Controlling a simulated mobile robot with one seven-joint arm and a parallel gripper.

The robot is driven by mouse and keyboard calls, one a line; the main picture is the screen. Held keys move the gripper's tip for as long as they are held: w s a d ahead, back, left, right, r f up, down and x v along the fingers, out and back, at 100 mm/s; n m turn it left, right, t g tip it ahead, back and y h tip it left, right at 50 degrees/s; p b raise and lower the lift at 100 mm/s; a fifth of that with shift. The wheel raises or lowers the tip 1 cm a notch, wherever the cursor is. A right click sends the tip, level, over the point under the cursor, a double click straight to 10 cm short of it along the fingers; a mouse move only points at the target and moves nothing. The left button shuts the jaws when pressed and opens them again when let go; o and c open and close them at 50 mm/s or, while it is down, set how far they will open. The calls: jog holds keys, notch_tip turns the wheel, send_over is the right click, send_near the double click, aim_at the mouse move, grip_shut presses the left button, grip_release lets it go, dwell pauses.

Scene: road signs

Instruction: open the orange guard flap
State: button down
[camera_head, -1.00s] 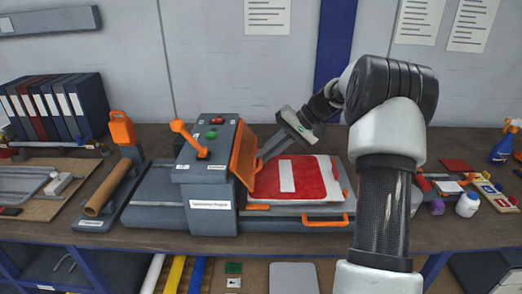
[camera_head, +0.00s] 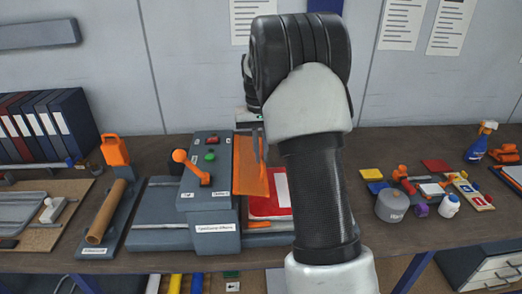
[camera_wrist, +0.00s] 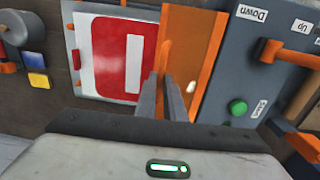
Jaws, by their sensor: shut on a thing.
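The orange guard flap (camera_head: 250,168) stands beside the right side of the grey press console (camera_head: 212,180), its broad face showing in the head view. In the wrist view the flap (camera_wrist: 200,55) runs down to my fingers. My gripper (camera_wrist: 170,98) is shut on the flap's edge; the fingertips lie against it. In the head view my gripper (camera_head: 258,146) shows only in part at the flap's upper right, and my arm hides the rest. A red sign with a white bar (camera_wrist: 115,50) lies on the press bed beside the flap.
An orange lever (camera_head: 190,165) and a green button (camera_wrist: 238,107) are on the console.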

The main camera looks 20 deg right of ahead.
jog(key=shift+a+r+h, duration=0.2)
jog(key=shift+r+h, duration=0.05)
jog(key=shift+h, duration=0.15)
jog(key=c, duration=1.8)
grip_release()
jog(key=shift+c, duration=0.2)
notch_tip(320, 180, up, 17)
jog(key=a+p, duration=0.1)
jog(key=shift+w+a+r, duration=0.15)
jog(key=shift+w+a, duration=0.15)
jog(key=shift+a, duration=0.05)
